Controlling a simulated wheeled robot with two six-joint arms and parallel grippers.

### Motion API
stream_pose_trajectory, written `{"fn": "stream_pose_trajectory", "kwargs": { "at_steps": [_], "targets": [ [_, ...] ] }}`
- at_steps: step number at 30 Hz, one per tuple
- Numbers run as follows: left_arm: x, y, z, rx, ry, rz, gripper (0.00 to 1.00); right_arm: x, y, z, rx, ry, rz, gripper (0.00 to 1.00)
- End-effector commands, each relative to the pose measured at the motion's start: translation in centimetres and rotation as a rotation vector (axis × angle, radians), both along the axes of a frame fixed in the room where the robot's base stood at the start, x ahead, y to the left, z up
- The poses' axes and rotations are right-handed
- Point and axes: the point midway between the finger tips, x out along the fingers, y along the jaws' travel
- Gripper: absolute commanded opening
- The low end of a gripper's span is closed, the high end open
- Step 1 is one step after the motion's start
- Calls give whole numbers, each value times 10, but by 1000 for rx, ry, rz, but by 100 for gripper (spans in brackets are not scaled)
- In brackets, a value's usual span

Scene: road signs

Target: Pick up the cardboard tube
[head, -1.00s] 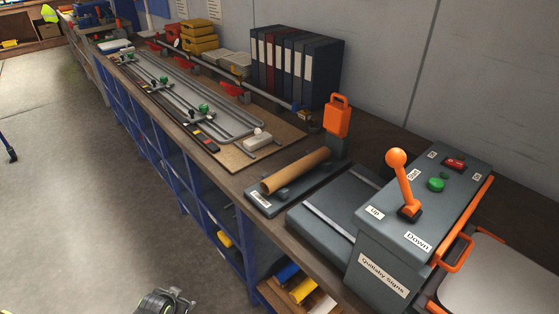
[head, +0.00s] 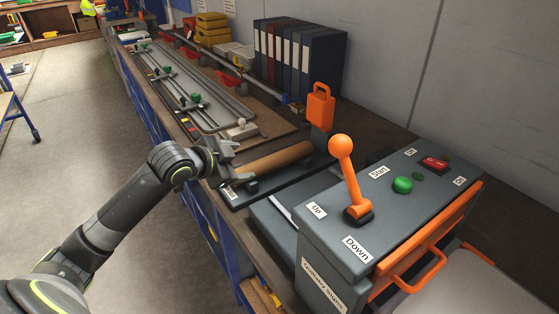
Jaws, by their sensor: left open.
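The cardboard tube (head: 274,160) is a brown cylinder lying on a dark base plate (head: 292,178) on the workbench, in the middle of the head view. My left gripper (head: 233,165) is open at the tube's near left end. Whether its fingers touch the tube or stand around it cannot be told from this angle. The gripper and wrist hide part of that end and of the base. My right gripper is not in view.
A grey control box (head: 370,215) with an orange lever (head: 347,170) stands to the right. An orange handle (head: 320,107) rises behind the tube's far end. A tray with rails (head: 190,88) and several binders (head: 300,57) stand further back on the bench.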

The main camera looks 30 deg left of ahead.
Motion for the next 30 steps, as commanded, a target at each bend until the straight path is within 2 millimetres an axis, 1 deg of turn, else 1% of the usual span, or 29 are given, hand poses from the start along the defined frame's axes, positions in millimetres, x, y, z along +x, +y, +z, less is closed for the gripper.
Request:
{"fn": "stream_pose_trajectory", "kwargs": {
  "at_steps": [3, 5, 9, 11, 14, 18, 22, 28, 30],
  "targets": [
    [14, -4, -8, -7, 0, 0, 69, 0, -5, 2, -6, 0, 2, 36],
    [22, -5, -12, -8, 0, 1, 69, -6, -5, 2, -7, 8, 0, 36],
    [42, -9, -25, -7, 1, 1, 69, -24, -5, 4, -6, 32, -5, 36],
    [52, -11, -30, -7, 1, 1, 69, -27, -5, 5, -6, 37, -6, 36],
    [66, -14, -39, -7, 2, 2, 69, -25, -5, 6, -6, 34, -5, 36],
    [83, -17, -50, -5, 0, 2, 69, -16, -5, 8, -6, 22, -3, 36],
    [93, -18, -56, -3, 0, 2, 69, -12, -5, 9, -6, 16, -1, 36],
    [99, -19, -60, -3, 1, 1, 69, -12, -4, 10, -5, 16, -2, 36],
    [104, -20, -64, -4, 2, 2, 69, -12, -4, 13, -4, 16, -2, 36]
  ]
}}
